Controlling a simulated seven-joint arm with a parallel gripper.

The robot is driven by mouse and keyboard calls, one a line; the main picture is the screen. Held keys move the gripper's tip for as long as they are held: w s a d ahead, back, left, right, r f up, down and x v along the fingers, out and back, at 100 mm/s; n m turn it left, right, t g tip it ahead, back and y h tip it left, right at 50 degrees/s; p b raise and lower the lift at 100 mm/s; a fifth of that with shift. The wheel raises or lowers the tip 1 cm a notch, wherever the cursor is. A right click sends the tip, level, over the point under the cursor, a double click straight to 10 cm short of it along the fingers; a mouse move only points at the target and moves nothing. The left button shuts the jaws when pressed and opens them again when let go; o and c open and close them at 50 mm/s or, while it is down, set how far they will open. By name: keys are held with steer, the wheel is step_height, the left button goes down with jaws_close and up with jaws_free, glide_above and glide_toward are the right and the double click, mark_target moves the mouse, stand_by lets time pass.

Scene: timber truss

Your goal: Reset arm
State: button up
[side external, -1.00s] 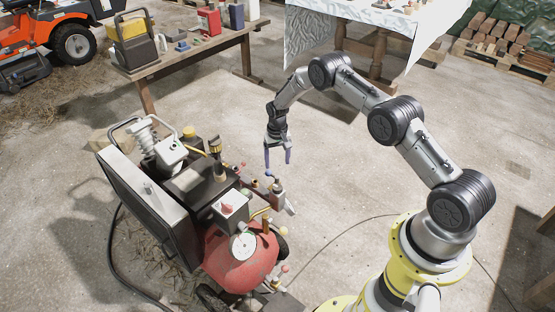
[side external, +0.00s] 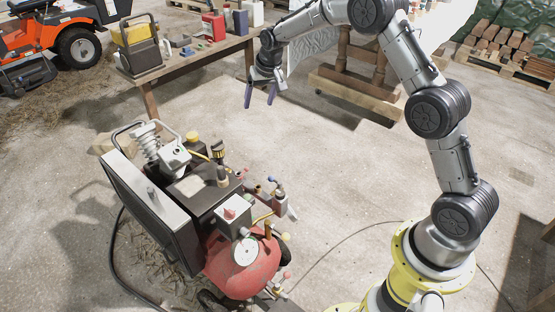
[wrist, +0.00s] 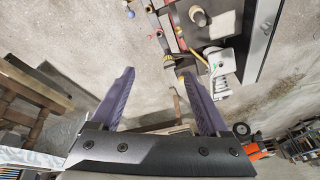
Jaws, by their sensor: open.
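My gripper (side external: 260,95) is open and empty, raised in the air above the floor behind the compressor in the side view. Its two purple fingers point down and stand apart. In the wrist view my gripper (wrist: 160,98) also shows with nothing between its fingers. The compressor (side external: 245,272), with a red tank, a dark box body, a gauge and several fittings, stands on the floor below and to the left of my arm. Part of the compressor (wrist: 222,62) shows at the top of the wrist view. My gripper is clear of it.
A wooden workbench (side external: 175,68) with cans and boxes is behind left, close to my gripper in the picture. A timber stand (side external: 362,92) is behind my arm. An orange mower (side external: 40,40) and a brick pallet (side external: 500,65) are farther back. A hose lies on the floor.

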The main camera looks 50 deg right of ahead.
steer(key=s+a+r+n+t, duration=0.1)
steer(key=s+a+r, duration=0.3)
steer(key=s+r, duration=0.6)
steer(key=s+a+r+n+t, duration=0.15)
steer(key=s+a+r, duration=0.25)
steer(key=s+r, duration=0.65)
steer(key=s+a+r+n, duration=0.1)
steer(key=s+a+r, duration=0.1)
steer(key=s, duration=1)
steer(key=s+f+n, duration=0.2)
steer(key=s+f, duration=0.6)
steer(key=s, duration=0.1)
steer(key=shift+s+f+g+y, duration=0.25)
steer(key=shift+s+g+y, duration=0.05)
steer(key=shift+s+g, duration=0.15)
